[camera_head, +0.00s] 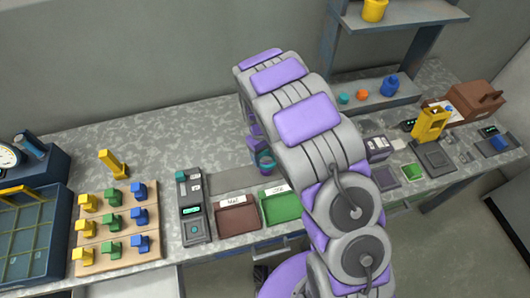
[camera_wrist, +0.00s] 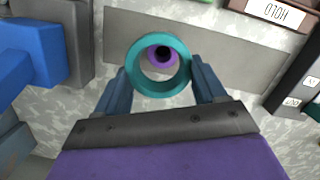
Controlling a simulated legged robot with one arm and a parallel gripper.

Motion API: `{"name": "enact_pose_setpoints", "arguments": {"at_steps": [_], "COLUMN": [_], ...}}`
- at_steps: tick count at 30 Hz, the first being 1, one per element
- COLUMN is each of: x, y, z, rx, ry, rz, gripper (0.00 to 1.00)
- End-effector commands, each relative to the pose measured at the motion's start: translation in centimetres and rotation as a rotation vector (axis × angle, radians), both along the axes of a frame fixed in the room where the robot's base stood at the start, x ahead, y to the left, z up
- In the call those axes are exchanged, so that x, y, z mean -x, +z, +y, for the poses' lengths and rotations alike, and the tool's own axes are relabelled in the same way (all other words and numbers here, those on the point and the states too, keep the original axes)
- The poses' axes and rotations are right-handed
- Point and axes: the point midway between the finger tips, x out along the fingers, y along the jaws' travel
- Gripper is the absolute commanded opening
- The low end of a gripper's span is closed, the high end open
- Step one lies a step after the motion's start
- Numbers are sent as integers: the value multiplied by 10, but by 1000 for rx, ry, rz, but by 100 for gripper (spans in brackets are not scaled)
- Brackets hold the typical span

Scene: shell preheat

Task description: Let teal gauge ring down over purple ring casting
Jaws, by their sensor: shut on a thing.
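The teal gauge ring (camera_wrist: 158,91) is pinched between the two blue-grey fingers of my gripper (camera_wrist: 160,72) in the wrist view. The purple ring casting (camera_wrist: 163,65) shows through the ring's opening, with a dark centre. It appears below the ring, off toward the upper side of the opening; the ring's far rim hides part of its surroundings. The height gap between them cannot be judged. In the head view the teal ring (camera_head: 265,164) shows small beside my arm, and the casting cannot be made out there.
A grey plate (camera_wrist: 225,40) lies around the casting on the speckled bench. A brown tray (camera_head: 238,219) and a green tray (camera_head: 279,208) are in front, with a dark meter device (camera_head: 193,222) to their left. A wooden board (camera_head: 98,258) holds several coloured blocks.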

Motion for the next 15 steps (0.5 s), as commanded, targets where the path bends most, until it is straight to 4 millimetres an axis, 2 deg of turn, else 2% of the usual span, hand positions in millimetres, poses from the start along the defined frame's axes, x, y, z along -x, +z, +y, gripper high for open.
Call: {"name": "enact_pose_setpoints", "arguments": {"at_steps": [15], "x": [1], "y": [-37], "z": [-2], "rx": [-2], "ry": [1], "rz": [2], "gripper": [37]}}
